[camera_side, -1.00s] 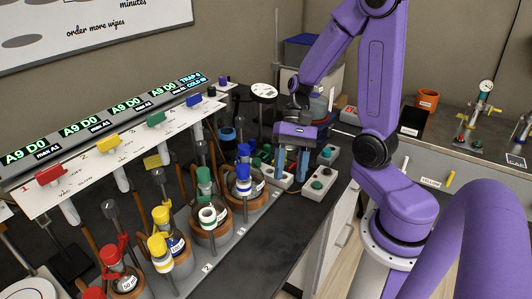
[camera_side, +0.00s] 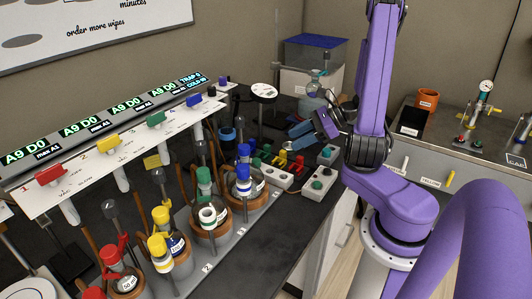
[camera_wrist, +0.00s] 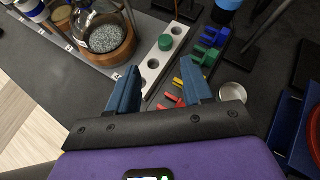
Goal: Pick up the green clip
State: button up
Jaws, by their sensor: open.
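Yellow (camera_wrist: 178,82) and red (camera_wrist: 171,101) clips lie nearer my fingers. A white holed block (camera_wrist: 152,65) with a green stopper (camera_wrist: 165,43) stands left of them. A flask (camera_wrist: 103,35) stands beyond it. A round metal dish (camera_wrist: 233,91) is at right.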

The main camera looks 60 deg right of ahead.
jog(key=s+d+m+t+h, duration=0.2)
jog(key=s+d+m+h, duration=0.15)
jog(key=d+m, duration=0.25)
send_near(267, 145)
jog(key=shift+w+a+f, duration=0.75)
jog(key=shift+w+f, duration=0.05)
jog(key=shift+w, duration=0.15)
jog(key=shift+h, duration=0.25)
jog(key=shift+d+x, duration=0.15)
jog(key=shift+x, duration=1.35)
jog(key=shift+d+x, duration=0.1)
jog(key=shift+x, duration=1.4)
jog(key=shift+w+r, duration=0.1)
jog(key=shift+r, duration=0.05)
grip_shut()
